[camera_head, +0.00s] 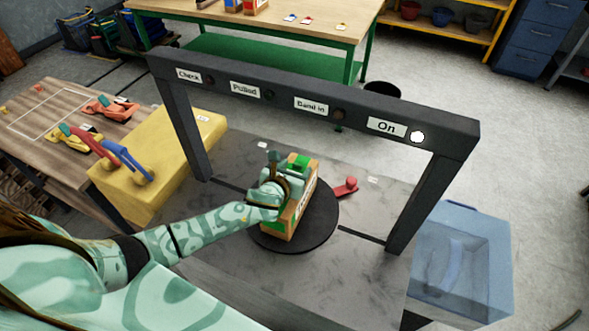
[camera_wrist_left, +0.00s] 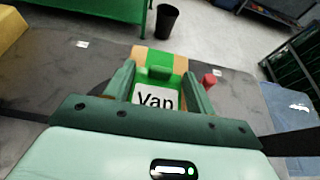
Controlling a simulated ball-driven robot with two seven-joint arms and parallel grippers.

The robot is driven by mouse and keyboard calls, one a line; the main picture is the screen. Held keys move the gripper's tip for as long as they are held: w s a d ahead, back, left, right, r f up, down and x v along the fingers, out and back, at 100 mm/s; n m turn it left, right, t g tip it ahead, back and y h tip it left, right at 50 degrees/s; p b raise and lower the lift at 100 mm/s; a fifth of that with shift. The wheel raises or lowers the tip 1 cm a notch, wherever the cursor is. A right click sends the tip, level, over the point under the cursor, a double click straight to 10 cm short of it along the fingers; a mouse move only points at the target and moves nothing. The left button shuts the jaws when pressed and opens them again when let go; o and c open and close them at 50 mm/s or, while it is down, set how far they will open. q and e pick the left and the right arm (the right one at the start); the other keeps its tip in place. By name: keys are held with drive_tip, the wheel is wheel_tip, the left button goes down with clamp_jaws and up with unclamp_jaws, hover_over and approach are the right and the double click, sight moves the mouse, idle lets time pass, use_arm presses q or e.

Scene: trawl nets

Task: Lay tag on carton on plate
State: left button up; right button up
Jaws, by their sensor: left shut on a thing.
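The carton (camera_head: 300,208), tan with a green strip on top, stands on the round black plate (camera_head: 325,236). Its top also shows in the left wrist view (camera_wrist_left: 140,54). My left gripper (camera_head: 281,178) is over the carton's top. In the left wrist view its two fingers (camera_wrist_left: 157,90) are shut on a green tag (camera_wrist_left: 160,73) with a white face reading "Van". The tag is over the carton's top; I cannot tell whether it touches. The gripper hides part of the carton. My right gripper is not in view.
A dark gantry (camera_head: 316,103) labelled Check, Pulled, Band in and On spans the grey table; the lamp by On is lit. A red knob-like piece (camera_head: 346,187) lies right of the plate. A yellow block (camera_head: 150,170) stands left, a blue clear bin (camera_head: 465,262) right.

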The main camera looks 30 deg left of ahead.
use_arm(q)
drive_tip(key=o, duration=1)
drive_tip(key=shift+f, duration=0.1)
drive_tip(key=shift+c, duration=0.2)
drive_tip(key=shift+s+r, duration=0.25)
drive_tip(key=shift+r, duration=0.05)
drive_tip(key=p+v, duration=0.3)
drive_tip(key=v, duration=0.7)
drive_tip(key=shift+s, duration=0.15)
drive_tip(key=shift+s+d+r, duration=0.1)
drive_tip(key=shift+s+r, duration=0.1)
drive_tip(key=shift+s, duration=0.35)
